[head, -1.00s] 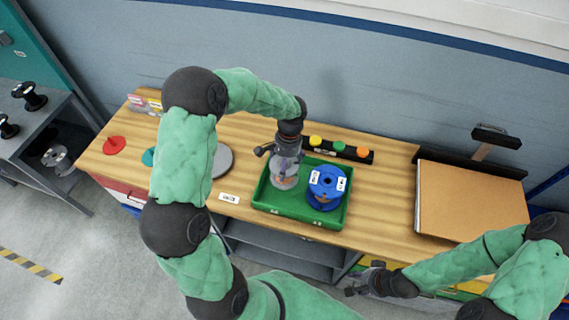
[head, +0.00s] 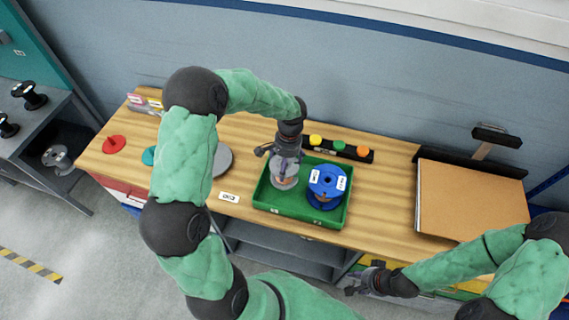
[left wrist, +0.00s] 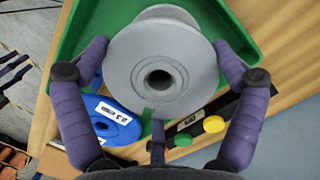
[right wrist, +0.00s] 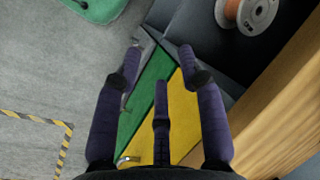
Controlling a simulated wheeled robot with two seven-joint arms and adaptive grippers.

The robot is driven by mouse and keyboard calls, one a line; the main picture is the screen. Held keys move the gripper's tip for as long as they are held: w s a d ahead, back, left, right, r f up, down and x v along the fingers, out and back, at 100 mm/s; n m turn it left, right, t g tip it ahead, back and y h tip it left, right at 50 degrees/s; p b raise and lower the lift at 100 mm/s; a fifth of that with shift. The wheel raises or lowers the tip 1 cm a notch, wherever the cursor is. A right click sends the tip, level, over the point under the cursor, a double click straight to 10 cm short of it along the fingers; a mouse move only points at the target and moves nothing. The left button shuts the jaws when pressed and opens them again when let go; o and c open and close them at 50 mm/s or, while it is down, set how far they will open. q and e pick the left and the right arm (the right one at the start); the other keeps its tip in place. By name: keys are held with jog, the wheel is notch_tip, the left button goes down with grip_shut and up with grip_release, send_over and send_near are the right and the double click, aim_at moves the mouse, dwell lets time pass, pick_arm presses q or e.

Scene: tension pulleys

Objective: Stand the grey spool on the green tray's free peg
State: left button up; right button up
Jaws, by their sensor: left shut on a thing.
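The grey spool (head: 276,172) is in the left part of the green tray's area (head: 300,219), flanges roughly level. My left gripper (head: 286,158) is shut on it from above. In the left wrist view the grey spool (left wrist: 135,75) sits between the fingers, and its dark centre hole faces the camera. A blue spool (head: 318,190) with white labels stands in the tray's right part, close beside the grey one. The free peg is not visible, and I cannot tell whether the grey spool touches the tray floor. My right gripper (right wrist: 160,55) is open and empty, off the bench's front.
A black strip with coloured knobs (head: 339,147) lies behind the tray. A grey disc (head: 223,160) and a white label card (head: 229,197) lie to its left. A large brown box (head: 470,200) stands at the right. Bare bench lies between tray and box.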

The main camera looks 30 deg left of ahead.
pick_arm(q)
jog(key=shift+f+b, duration=0.35)
jog(key=shift+f, duration=0.2)
jog(key=shift+f, duration=0.35)
jog(key=shift+f+b, duration=0.5)
dwell(0.5)
jog(key=shift+f, duration=0.35)
jog(key=shift+f+b, duration=0.65)
jog(key=shift+f, duration=0.05)
dwell(0.3)
jog(key=o, duration=1.3)
